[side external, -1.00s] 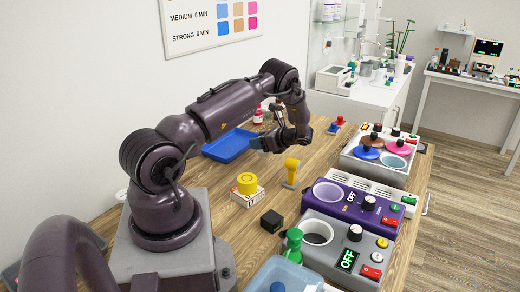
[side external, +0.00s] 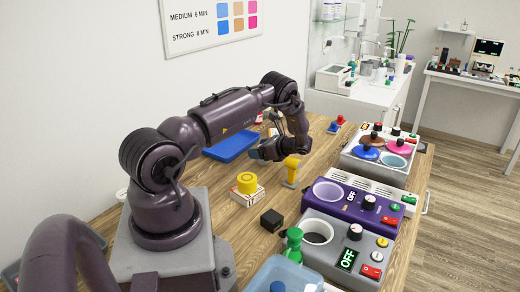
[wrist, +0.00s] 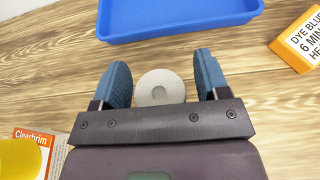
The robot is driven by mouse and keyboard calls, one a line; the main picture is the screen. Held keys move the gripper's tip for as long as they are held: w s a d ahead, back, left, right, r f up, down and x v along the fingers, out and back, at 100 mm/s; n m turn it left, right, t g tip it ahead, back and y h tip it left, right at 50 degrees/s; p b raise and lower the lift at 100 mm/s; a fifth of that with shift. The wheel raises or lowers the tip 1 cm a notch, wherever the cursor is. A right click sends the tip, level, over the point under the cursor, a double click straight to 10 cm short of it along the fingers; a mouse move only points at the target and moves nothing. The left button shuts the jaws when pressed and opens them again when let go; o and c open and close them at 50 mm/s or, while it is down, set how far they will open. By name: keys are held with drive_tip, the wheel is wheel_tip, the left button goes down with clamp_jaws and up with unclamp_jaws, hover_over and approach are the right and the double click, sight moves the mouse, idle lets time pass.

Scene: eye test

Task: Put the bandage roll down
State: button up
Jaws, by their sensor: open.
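The bandage roll (wrist: 160,87) shows in the wrist view as a pale round disc with a small centre hole, seen end-on against the wooden table (wrist: 55,75). It lies between the two blue fingers of my gripper (wrist: 163,82), which are spread apart with narrow gaps beside the roll. Its lower edge is hidden by the gripper body. In the side view my gripper (side external: 264,153) is low over the table, just in front of the blue tray. I cannot make out the roll there, nor clearly see its contact with the table.
The blue tray (wrist: 180,30) lies just beyond the roll. An orange-and-white box (wrist: 302,42) is to the right. A box with a yellow cylinder (side external: 246,180) and a yellow upright object (side external: 291,172) stand nearby. Control units (side external: 350,205) line the right side.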

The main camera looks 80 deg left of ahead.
drive_tip(key=shift+r, duration=0.2)
drive_tip(key=v, duration=0.2)
drive_tip(key=shift+w+d, duration=0.2)
wheel_tip(320, 180, up, 7)
drive_tip(key=shift+w+d+f, duration=0.1)
drive_tip(key=shift+d+f, duration=0.05)
drive_tip(key=shift+f, duration=0.05)
drive_tip(key=w+d+r+n+t+h, duration=0.2)
drive_tip(key=d+r+n+t, duration=0.15)
drive_tip(key=d+r, duration=0.6)
drive_tip(key=w+d+r+n+t+h, duration=0.2)
drive_tip(key=d+r+t, duration=0.2)
drive_tip(key=d+r, duration=0.55)
drive_tip(key=s+d+r+n+t+h, duration=0.1)
drive_tip(key=s+d+r+t+h, duration=0.1)
drive_tip(key=s+d, duration=0.2)
drive_tip(key=s+d+r+n+t+h, duration=0.1)
drive_tip(key=s+d+t, duration=0.2)
drive_tip(key=d, duration=0.8)
drive_tip(key=s+d+r+n+t+h, duration=0.1)
drive_tip(key=s+d+r+t+h, duration=0.1)
drive_tip(key=s+d, duration=0.3)
drive_tip(key=shift+s+d+r+t+h, duration=0.15)
drive_tip(key=shift+d+r+t+h, duration=0.2)
drive_tip(key=shift+d, duration=0.9)
